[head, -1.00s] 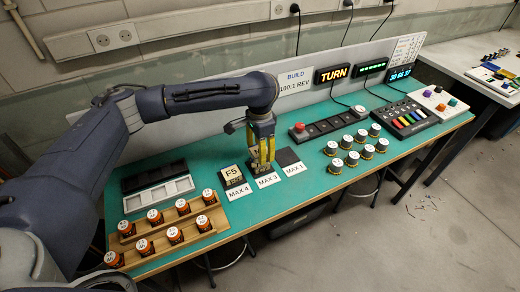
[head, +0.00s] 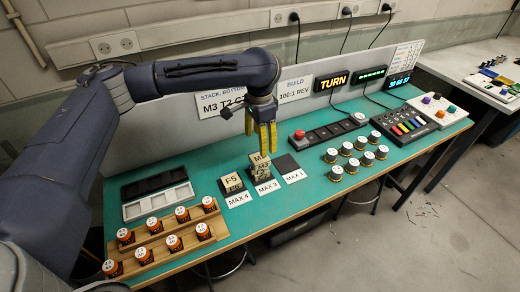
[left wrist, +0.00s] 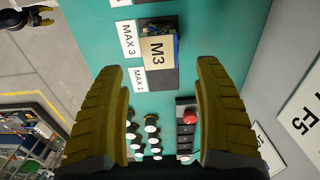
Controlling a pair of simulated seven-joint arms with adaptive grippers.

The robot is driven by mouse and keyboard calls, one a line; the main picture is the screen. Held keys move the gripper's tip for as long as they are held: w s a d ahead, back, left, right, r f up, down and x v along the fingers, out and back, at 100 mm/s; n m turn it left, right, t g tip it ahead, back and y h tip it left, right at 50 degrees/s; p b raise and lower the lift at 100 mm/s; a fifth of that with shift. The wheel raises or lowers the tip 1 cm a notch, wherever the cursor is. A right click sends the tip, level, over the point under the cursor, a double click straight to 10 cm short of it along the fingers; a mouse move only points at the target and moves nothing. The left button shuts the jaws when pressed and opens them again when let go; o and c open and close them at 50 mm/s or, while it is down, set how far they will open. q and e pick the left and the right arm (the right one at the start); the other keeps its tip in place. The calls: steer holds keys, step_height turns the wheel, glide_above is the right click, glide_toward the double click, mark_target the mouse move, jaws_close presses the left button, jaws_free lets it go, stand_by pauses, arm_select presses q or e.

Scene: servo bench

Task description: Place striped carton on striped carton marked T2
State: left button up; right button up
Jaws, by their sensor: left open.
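A stack of cartons (head: 260,168) stands on the pad behind the MAX 3 card. Its top carton, marked M3 (left wrist: 157,51), shows a pale top and a blue side in the left wrist view. Lower marks are too small to read, so I cannot make out T2. My left gripper (head: 263,138) is open and empty above this stack, fingers pointing down and apart from it. Its fingers (left wrist: 160,70) are wide apart in the left wrist view. A dark shape with yellow parts (left wrist: 40,14) at that view's top left looks like my right gripper, cut off by the edge.
Carton F5 (head: 231,181) stands behind the MAX 4 card, left of the stack. The dark pad (head: 287,164) behind the MAX 1 card is empty. Orange jars (head: 173,243) stand on a wooden rack at front left. Several dark jars (head: 346,149) stand to the right.

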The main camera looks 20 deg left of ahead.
mark_target(260, 157)
arm_select(q)
steer(key=shift+r, duration=2.25)
